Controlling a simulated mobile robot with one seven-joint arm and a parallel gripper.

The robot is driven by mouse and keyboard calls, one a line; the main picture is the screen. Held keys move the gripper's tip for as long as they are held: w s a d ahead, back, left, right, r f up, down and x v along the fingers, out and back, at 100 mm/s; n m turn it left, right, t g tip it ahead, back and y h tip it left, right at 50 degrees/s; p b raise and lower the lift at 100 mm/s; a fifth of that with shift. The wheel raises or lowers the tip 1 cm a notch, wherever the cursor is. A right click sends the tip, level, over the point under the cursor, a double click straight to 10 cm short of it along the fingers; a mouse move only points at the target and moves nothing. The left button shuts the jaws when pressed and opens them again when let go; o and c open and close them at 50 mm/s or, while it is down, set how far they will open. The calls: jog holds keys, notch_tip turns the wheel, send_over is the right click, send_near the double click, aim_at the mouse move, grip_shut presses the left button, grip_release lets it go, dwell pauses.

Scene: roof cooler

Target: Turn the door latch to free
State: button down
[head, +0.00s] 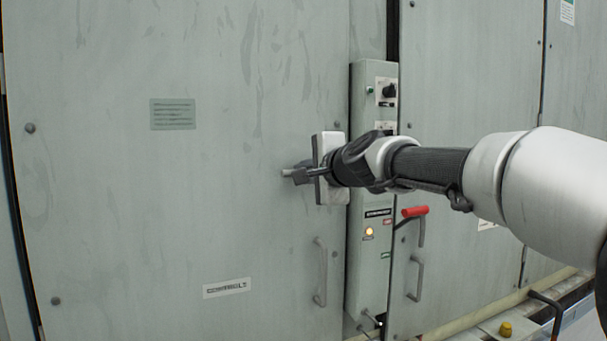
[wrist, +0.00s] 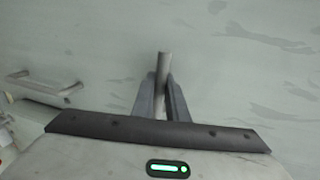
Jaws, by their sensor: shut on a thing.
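The door (head: 200,120) is a large grey-green scuffed panel filling the left of the head view. The door latch (head: 285,172) is a small grey metal bar at the door's right side, pointing left, mostly hidden by my gripper. In the wrist view the latch (wrist: 164,64) is a short grey rod sticking out between the two dark fingers. My gripper (head: 303,174) reaches in from the right and is shut on the latch; it also shows in the wrist view (wrist: 162,94). The latch's pivot is hidden.
A pull handle (head: 320,272) stands on the door below my gripper and shows in the wrist view (wrist: 45,86). To the right is a control column (head: 365,150) with a lit amber lamp (head: 369,232). A red-gripped lever (head: 414,211) sits below my arm.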

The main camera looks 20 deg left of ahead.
jog(key=shift+r, duration=0.15)
jog(key=c, duration=1.7)
grip_release()
jog(key=shift+c, duration=0.2)
jog(key=shift+d, duration=0.1)
jog(key=b+v, duration=1)
jog(key=v, duration=0.7)
jog(key=shift+s, duration=0.1)
